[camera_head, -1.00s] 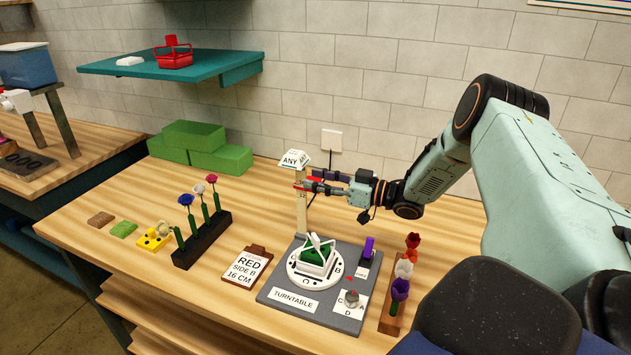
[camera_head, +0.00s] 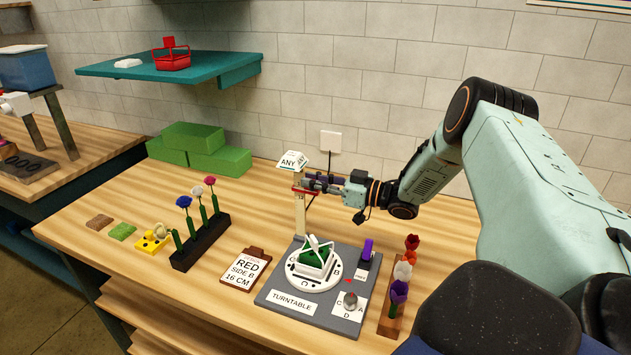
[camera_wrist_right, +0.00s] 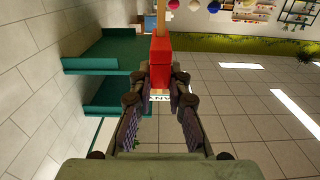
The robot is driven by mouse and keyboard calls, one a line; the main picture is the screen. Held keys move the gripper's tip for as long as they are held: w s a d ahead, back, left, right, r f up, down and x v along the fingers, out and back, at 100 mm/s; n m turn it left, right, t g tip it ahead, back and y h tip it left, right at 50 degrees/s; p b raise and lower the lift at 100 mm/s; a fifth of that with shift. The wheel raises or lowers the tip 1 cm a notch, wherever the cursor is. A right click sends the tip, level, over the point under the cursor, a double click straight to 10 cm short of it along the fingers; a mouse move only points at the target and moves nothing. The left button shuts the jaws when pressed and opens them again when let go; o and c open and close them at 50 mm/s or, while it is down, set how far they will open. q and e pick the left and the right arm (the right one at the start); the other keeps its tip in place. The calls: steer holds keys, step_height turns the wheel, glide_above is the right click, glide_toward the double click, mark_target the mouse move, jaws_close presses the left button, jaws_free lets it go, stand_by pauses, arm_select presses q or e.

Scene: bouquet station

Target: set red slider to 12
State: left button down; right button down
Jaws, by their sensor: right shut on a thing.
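The red slider (camera_head: 304,191) sits on the upper part of an upright pale wooden post (camera_head: 300,218) behind the turntable board. My right gripper (camera_head: 312,185) reaches in from the right and is shut on the slider. In the right wrist view the red slider (camera_wrist_right: 160,62) is between the fingertips of my right gripper (camera_wrist_right: 160,82). The marks on the post are too small to read surely, and the gripper partly hides the slider. My left gripper is not in view.
A white "ANY" sign (camera_head: 291,160) tops the post. The grey turntable board (camera_head: 262,298) stands in front, with a purple piece (camera_head: 368,249) on it. Flower racks (camera_head: 205,246) (camera_head: 388,323) flank it. A card reading "RED SIDE B 16 CM" (camera_head: 244,269) lies left of it.

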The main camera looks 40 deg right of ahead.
mark_target(305, 194)
steer(key=shift+f, duration=0.1)
stand_by(0.3)
step_height(305, 194, down, 5)
steer(key=b, duration=0.3)
steer(key=shift+r+b, duration=0.2)
steer(key=shift+b, duration=0.1)
steer(key=shift+s, duration=0.2)
steer(key=c, duration=1.8)
jaws_free()
steer(key=o, duration=0.5)
steer(key=shift+d, duration=0.15)
steer(key=shift+w+r, duration=0.1)
steer(key=shift+r, duration=0.05)
steer(key=shift+a, duration=0.2)
